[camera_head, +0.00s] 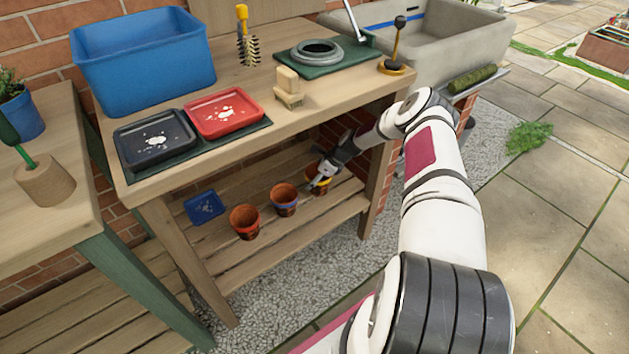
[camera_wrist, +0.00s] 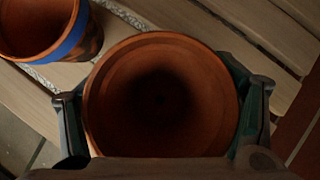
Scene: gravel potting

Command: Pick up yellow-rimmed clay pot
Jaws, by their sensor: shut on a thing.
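The yellow-rimmed clay pot (camera_head: 317,188) stands at the right end of a row on the lower slatted shelf, partly hidden by my gripper (camera_head: 322,179). In the wrist view the pot (camera_wrist: 160,112) is seen from above, upright, with a dark, empty-looking inside. My gripper's fingers lie against its left and right sides, shut on it. Its yellow band does not show in the wrist view. I cannot tell whether its base touches the shelf.
A blue-banded clay pot (camera_head: 284,203) stands close to its left, also in the wrist view (camera_wrist: 38,28). A red-rimmed pot (camera_head: 245,222) and a small blue tray (camera_head: 204,207) lie further left. The bench top (camera_head: 190,170) overhangs the shelf; a bench leg (camera_head: 380,185) stands right.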

